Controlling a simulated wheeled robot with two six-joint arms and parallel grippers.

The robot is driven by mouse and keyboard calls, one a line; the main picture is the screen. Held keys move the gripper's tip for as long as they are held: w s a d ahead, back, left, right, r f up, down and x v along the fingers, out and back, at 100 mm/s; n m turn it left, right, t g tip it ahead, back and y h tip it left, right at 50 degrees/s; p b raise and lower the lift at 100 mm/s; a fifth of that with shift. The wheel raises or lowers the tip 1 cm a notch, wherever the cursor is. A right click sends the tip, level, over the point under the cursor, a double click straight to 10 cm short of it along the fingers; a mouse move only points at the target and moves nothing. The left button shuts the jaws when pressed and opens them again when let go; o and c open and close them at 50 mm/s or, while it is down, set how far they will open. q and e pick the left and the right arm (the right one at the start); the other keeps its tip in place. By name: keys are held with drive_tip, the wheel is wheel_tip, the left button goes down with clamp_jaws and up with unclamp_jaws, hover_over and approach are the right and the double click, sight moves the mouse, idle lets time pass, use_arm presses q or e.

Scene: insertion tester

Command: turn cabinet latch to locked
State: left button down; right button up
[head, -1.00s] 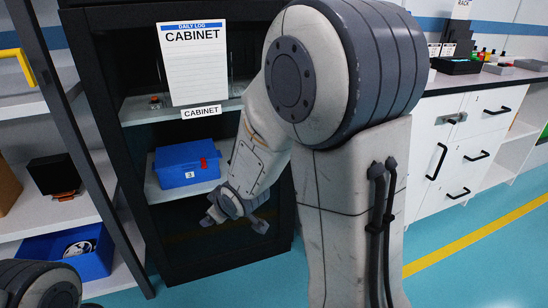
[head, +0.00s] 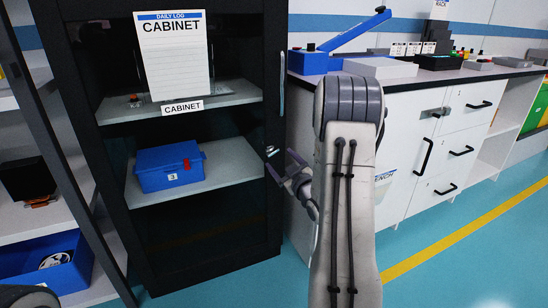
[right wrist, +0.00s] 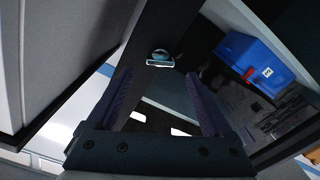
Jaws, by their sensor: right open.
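The black cabinet (head: 200,248) has a glass front, with shelves showing behind it. A small silver latch (head: 271,151) sits on the right part of its front frame. In the right wrist view the latch (right wrist: 160,59) is a rounded metal piece on the dark frame, ahead of and between my fingers. My right gripper (head: 281,166) is open and empty, just below and beside the latch in the head view. In the right wrist view its two fingers (right wrist: 158,103) are spread, apparently apart from the latch. My left gripper is out of view.
A blue box (head: 170,167) marked 3 stands on a cabinet shelf. A long handle (head: 282,84) runs up the cabinet's right edge. A white drawer counter (head: 430,150) stands to the right, and open shelves (head: 75,200) stand left. Blue floor is clear in front.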

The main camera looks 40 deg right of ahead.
sight(274, 153)
drive_tip(key=b+x, duration=0.1)
drive_tip(key=x, duration=0.4)
drive_tip(key=shift+w, duration=0.25)
